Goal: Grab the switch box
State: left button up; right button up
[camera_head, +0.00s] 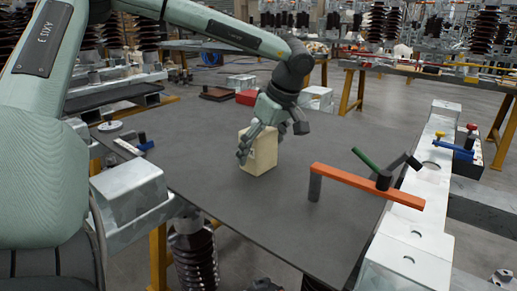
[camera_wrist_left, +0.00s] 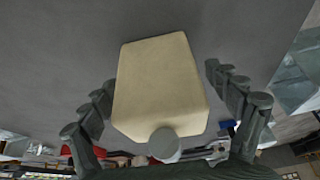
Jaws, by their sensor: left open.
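The switch box, a cream-coloured block (camera_head: 262,157), stands upright on the dark grey tabletop (camera_head: 215,185). My left gripper (camera_head: 262,143) reaches down to it from behind, with one finger at its left side and the other near its right side. In the left wrist view the box (camera_wrist_left: 160,75) lies between the two spread fingers of the gripper (camera_wrist_left: 160,82). The fingers are open, with a gap clear on the right and a narrower one on the left. A round grey knob (camera_wrist_left: 164,143) shows at the box's near end. My right gripper is not in view.
An orange bar (camera_head: 365,186) on a grey post stands to the right of the box, with a green-tipped handle (camera_head: 367,158) behind it. A red block (camera_head: 247,97) lies at the table's back. The tabletop in front of the box is clear.

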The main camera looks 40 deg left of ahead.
pick_arm(q)
jog(key=shift+a+f, duration=0.2)
jog(key=shift+f, duration=0.25)
jog(key=shift+r, duration=0.1)
jog(key=c, duration=1.7)
